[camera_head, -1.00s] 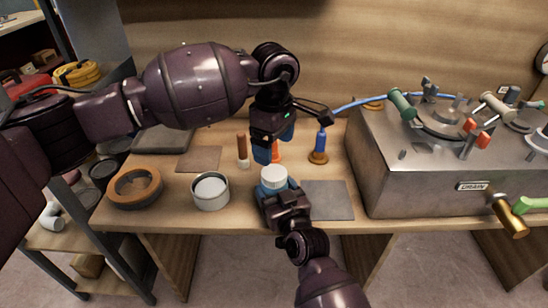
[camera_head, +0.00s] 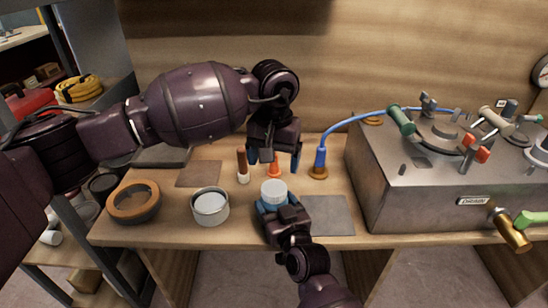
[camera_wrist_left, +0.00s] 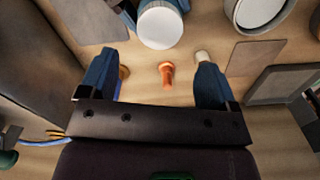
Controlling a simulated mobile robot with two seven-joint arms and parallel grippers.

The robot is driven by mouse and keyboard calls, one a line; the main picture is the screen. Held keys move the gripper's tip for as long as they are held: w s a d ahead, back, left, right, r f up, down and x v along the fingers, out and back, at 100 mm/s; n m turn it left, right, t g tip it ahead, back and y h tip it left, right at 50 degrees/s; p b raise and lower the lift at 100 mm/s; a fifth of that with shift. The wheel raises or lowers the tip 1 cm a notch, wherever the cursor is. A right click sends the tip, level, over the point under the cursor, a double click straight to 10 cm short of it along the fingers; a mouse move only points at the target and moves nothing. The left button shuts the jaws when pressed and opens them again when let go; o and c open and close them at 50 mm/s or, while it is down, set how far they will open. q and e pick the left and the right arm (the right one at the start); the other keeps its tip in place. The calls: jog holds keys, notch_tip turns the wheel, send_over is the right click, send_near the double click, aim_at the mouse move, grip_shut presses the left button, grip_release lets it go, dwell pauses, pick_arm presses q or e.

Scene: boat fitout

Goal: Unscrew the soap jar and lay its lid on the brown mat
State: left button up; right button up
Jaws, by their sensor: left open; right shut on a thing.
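The soap jar with its round white lid (camera_head: 273,187) is upright near the table's front. My right gripper (camera_head: 274,201) is shut on the jar's body from the front, and its fingers hide most of the body. The lid sits on the jar; it also shows in the left wrist view (camera_wrist_left: 160,27), at the top. My left gripper (camera_head: 274,158) is open and empty, above and behind the jar, apart from the lid. Its two blue fingers are spread wide in the left wrist view (camera_wrist_left: 154,64). The brown mat (camera_head: 198,173) lies bare to the left, further back.
A grey mat (camera_head: 328,216) lies right of the jar. An open white-grey tin (camera_head: 210,207) and a tan ring (camera_head: 134,201) stand left. A brown-handled item (camera_head: 242,166), an orange cone (camera_head: 274,171) and a blue-handled tool (camera_head: 319,163) stand behind. A metal unit (camera_head: 425,180) blocks the right.

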aim_at(274, 188)
pick_arm(q)
jog(key=shift+m, duration=0.5)
jog(key=shift+f, duration=4.05)
